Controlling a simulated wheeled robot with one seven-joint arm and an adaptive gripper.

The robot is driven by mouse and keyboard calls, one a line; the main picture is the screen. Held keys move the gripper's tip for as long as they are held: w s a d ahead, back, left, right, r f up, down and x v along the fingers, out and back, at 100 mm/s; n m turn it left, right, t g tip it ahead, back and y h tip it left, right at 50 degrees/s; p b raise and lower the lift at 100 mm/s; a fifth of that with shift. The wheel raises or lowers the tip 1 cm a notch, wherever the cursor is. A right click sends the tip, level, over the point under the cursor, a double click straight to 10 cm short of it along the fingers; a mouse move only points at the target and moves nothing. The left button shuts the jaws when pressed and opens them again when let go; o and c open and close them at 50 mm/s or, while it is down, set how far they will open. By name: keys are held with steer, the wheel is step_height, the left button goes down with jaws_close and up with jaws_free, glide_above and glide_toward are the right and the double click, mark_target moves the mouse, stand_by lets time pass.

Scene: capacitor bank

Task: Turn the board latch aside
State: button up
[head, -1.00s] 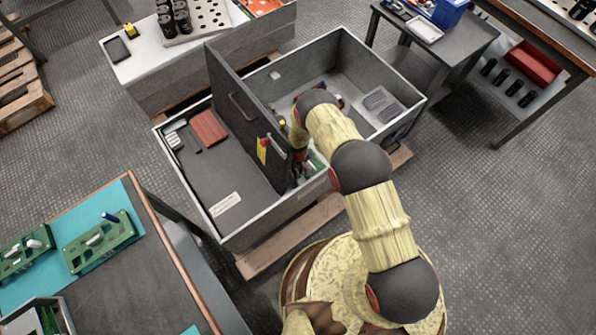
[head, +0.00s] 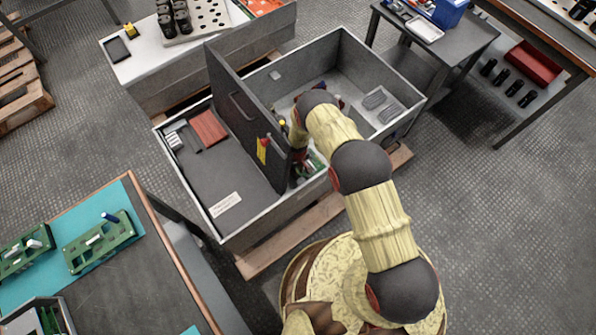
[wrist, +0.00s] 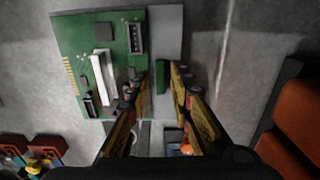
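In the wrist view a green circuit board (wrist: 100,55) with a white connector lies at the upper left, against a light grey strip (wrist: 166,25). A small green piece (wrist: 163,76), possibly the board latch, shows between the fingers of my gripper (wrist: 160,80). The two yellow-and-black fingers stand apart on either side of it, with a gap visible. I cannot tell whether either finger touches it. In the head view a green bit of the board (head: 317,160) shows low in the grey cabinet (head: 350,55). My arm hides much of my gripper there.
An upright dark door panel (head: 235,95) with a handle stands close left of my arm. In the wrist view, orange-brown blocks (wrist: 302,120) lie at right and red-and-blue parts (wrist: 40,150) at lower left. A workbench (head: 110,285) stands at the head view's lower left.

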steer(key=shift+o, duration=0.4)
step_height(320, 180, up, 12)
stand_by(0.6)
stand_by(0.4)
